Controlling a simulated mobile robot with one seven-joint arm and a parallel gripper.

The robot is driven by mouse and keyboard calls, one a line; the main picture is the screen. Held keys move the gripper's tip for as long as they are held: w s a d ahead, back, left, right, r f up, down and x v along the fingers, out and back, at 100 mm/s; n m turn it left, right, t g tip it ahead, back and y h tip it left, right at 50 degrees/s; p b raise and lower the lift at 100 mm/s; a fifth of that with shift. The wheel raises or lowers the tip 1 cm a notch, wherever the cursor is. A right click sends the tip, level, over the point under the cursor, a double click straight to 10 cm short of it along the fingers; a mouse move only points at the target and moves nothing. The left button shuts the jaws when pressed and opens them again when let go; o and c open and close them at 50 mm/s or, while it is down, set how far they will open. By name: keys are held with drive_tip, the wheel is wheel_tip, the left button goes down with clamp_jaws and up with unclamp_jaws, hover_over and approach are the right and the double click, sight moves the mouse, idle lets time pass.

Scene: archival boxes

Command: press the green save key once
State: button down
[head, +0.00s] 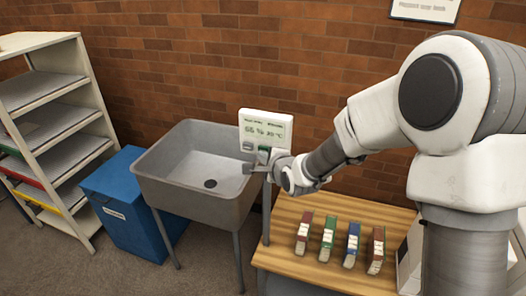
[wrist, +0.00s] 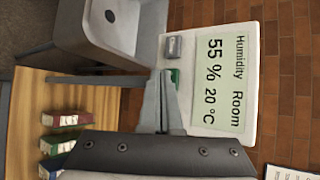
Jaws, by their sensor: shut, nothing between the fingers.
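A white wall panel (head: 266,119) with a pale green display hangs above the sink's right side. In the wrist view the panel (wrist: 252,85) appears turned sideways and reads "Humidity Room 55 % 20 °C". A green key (wrist: 175,77) sits beside the display, with a grey key (wrist: 174,48) next to it. My gripper (wrist: 167,76) is shut and empty, its tips at the green key and partly covering it. I cannot tell whether they touch. In the head view my gripper (head: 254,167) is at the panel's lower edge, near the green key (head: 263,150).
A grey sink (head: 200,190) stands left of my gripper. A wooden table (head: 325,275) below holds several small boxes (head: 328,238). A blue bin (head: 125,215) and a white shelf unit (head: 75,130) stand at left. The brick wall is close behind the panel.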

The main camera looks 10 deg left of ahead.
drive_tip(key=shift+w, duration=0.45)
idle(0.7)
drive_tip(key=shift+s, duration=0.1)
drive_tip(key=shift+s+b, duration=0.45)
drive_tip(key=shift+s, duration=0.3)
drive_tip(key=shift+s, duration=0.1)
drive_tip(key=s, duration=0.1)
drive_tip(key=s+b, duration=0.1)
drive_tip(key=s, duration=0.3)
drive_tip(key=shift+a, duration=0.25)
drive_tip(key=shift+w, duration=0.1)
idle(0.4)
